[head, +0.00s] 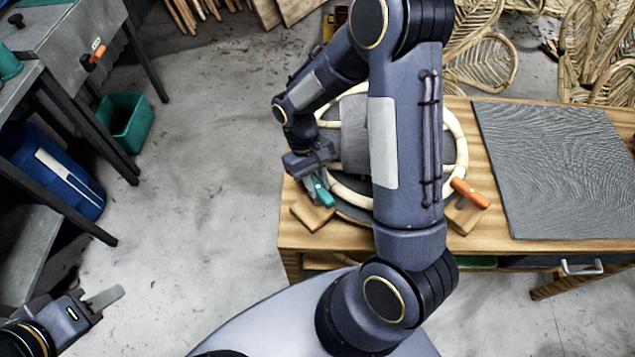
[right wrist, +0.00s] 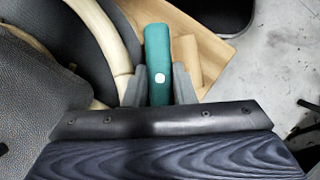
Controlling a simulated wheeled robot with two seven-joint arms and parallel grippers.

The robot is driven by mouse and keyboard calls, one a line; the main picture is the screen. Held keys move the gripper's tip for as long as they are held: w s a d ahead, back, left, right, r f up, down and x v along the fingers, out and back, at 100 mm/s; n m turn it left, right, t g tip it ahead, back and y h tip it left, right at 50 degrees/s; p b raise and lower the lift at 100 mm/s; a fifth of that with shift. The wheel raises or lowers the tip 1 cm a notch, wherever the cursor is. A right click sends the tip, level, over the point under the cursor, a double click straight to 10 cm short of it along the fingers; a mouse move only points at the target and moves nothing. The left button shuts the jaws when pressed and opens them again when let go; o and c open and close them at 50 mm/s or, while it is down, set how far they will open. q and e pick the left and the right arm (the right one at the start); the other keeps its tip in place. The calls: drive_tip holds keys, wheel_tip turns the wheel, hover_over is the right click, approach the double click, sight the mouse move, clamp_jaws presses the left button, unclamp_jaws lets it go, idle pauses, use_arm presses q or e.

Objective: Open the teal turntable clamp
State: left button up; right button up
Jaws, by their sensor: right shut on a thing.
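The teal clamp handle (head: 324,193) sits on a wooden block (head: 312,214) at the left front of the turntable (head: 352,209). My right gripper (head: 318,181) is shut on this handle. In the right wrist view the teal handle (right wrist: 158,52) stands between the two grey fingers (right wrist: 159,88), with a pale round mark on it. A pale rattan ring (head: 461,150) lies on the turntable; my right arm hides much of both. My left gripper (head: 103,298) is at the lower left, away from the bench, with one finger plate showing.
An orange handle (head: 470,193) sits on another block at the turntable's right. A dark textured mat (head: 555,170) covers the right of the wooden bench (head: 290,238). A metal table (head: 75,55), green bin (head: 126,121) and blue barrel (head: 60,175) stand left. Floor between is clear.

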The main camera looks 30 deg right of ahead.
drive_tip(key=shift+n+h, duration=0.3)
drive_tip(key=shift+n, duration=0.7)
drive_tip(key=o, duration=1)
drive_tip(key=b+v, duration=0.1)
drive_tip(key=v, duration=0.6)
drive_tip(key=shift+w+a+r, duration=0.1)
drive_tip(key=shift+r, duration=0.35)
